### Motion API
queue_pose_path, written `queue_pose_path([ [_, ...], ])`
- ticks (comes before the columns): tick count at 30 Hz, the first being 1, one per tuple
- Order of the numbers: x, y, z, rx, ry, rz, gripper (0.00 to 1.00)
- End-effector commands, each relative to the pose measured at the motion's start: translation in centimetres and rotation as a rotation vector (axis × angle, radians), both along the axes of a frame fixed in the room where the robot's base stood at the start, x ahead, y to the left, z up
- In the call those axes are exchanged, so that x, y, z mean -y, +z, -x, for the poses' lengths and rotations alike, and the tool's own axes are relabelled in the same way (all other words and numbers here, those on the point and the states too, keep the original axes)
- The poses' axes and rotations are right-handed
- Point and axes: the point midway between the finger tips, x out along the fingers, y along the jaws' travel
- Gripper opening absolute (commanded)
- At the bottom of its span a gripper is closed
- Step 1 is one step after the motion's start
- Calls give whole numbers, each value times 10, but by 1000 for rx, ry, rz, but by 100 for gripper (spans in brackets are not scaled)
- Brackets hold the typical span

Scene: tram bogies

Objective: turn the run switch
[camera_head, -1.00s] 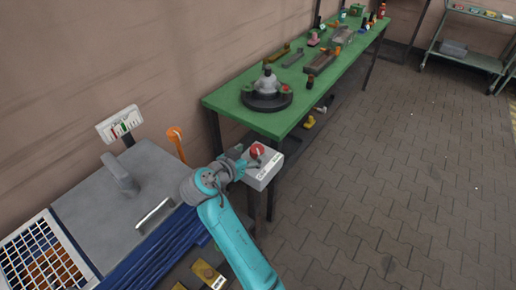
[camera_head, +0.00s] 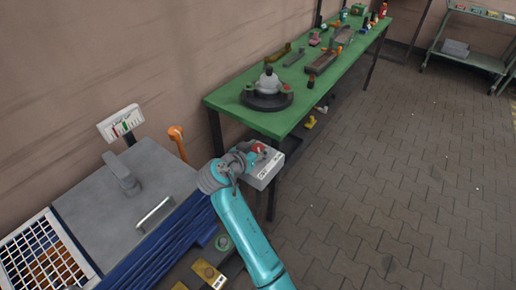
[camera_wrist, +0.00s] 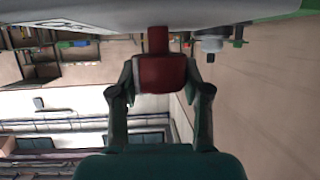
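The run switch is a red knob (camera_head: 258,147) on a pale grey box (camera_head: 266,173) at the front corner of the green bench. In the wrist view the red knob (camera_wrist: 160,74) sits between my two fingers, below the pale box face (camera_wrist: 90,22). My gripper (camera_head: 247,156) is at the box and partly covers the knob in the head view. In the wrist view my gripper (camera_wrist: 160,80) has one finger close along each side of the knob. I cannot tell whether the fingers press on it.
The green bench (camera_head: 225,100) carries a dark round fixture (camera_head: 266,97) and several parts. On the left are a grey cabinet top (camera_head: 85,200) with a handle, an orange hook-like item (camera_head: 177,140) and a white mesh (camera_head: 40,250). The paved floor (camera_head: 400,190) on the right is clear.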

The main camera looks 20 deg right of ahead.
Motion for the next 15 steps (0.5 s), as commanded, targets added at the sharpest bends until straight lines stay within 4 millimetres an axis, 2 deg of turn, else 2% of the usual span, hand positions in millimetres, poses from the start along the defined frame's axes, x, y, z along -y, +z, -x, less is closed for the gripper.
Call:
queue_pose_path([
  [8,1,0,0,0,17,0,12],
  [15,1,0,1,1,125,0,12],
])
